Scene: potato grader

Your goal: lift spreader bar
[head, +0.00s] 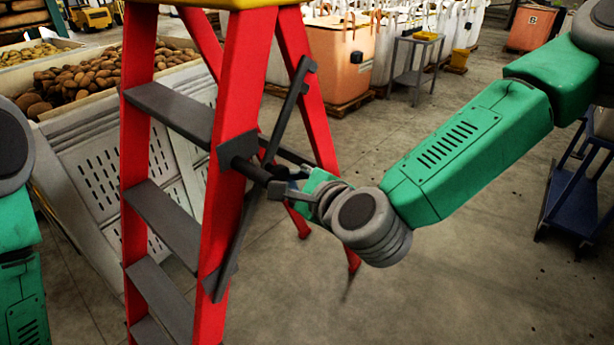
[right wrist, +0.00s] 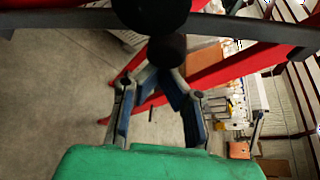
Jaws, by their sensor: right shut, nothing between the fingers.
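A red stepladder (head: 237,90) with grey steps and a yellow top stands open left of centre in the head view. A dark spreader bar (head: 290,108) runs slantwise along its near side, with a dark round hub jutting out at the middle. In the right wrist view the bar (right wrist: 65,19) crosses the top, with the dark hub in front of it. My right gripper (head: 276,189) is at the end of the hub, its fingers drawn together with nothing between them. The fingertips (right wrist: 163,78) lie just below the hub; contact is unclear. My left gripper is out of view.
Crates of potatoes (head: 90,77) stand behind the ladder at left. A grey trolley (head: 414,62) and large orange and white bags (head: 345,55) are at the back. A blue cart (head: 577,200) stands at right. The floor at lower centre is clear.

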